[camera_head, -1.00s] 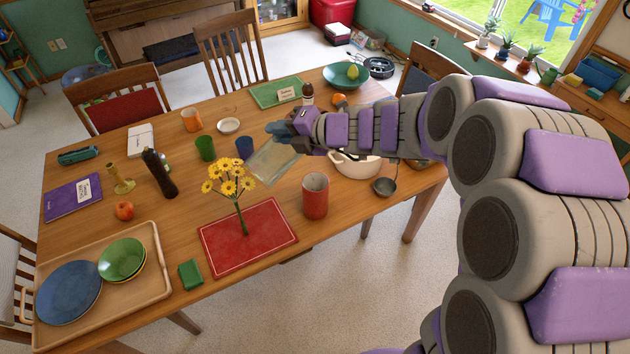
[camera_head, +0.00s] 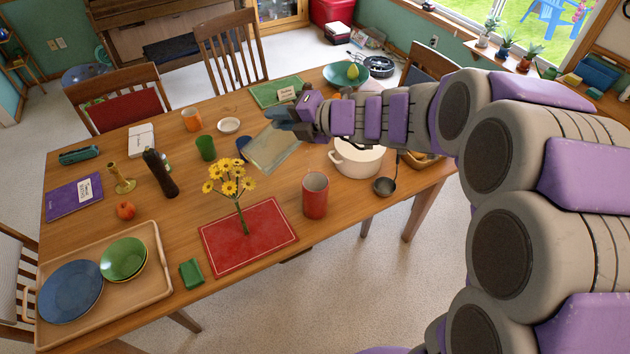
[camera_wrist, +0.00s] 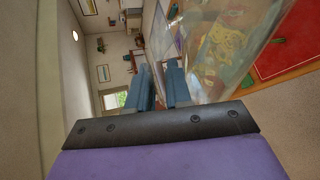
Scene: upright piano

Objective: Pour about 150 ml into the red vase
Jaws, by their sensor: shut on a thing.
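The red vase (camera_head: 315,196) stands upright on the table, just right of the red mat (camera_head: 270,250). My gripper (camera_head: 283,118) is shut on a clear glass pitcher (camera_head: 270,150), held tilted above the table, behind and left of the vase. In the wrist view my fingers (camera_wrist: 160,88) are beside the glass pitcher (camera_wrist: 225,50), and the red mat (camera_wrist: 290,45) shows past it. I cannot tell how much liquid the pitcher holds. The inside of the vase is mostly hidden.
A white pot (camera_head: 357,160) and a ladle (camera_head: 384,187) are to the right. A green cup (camera_head: 205,148) and partly hidden blue cup (camera_head: 242,144) are near the pitcher. A wooden tray (camera_head: 155,285) lies front left.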

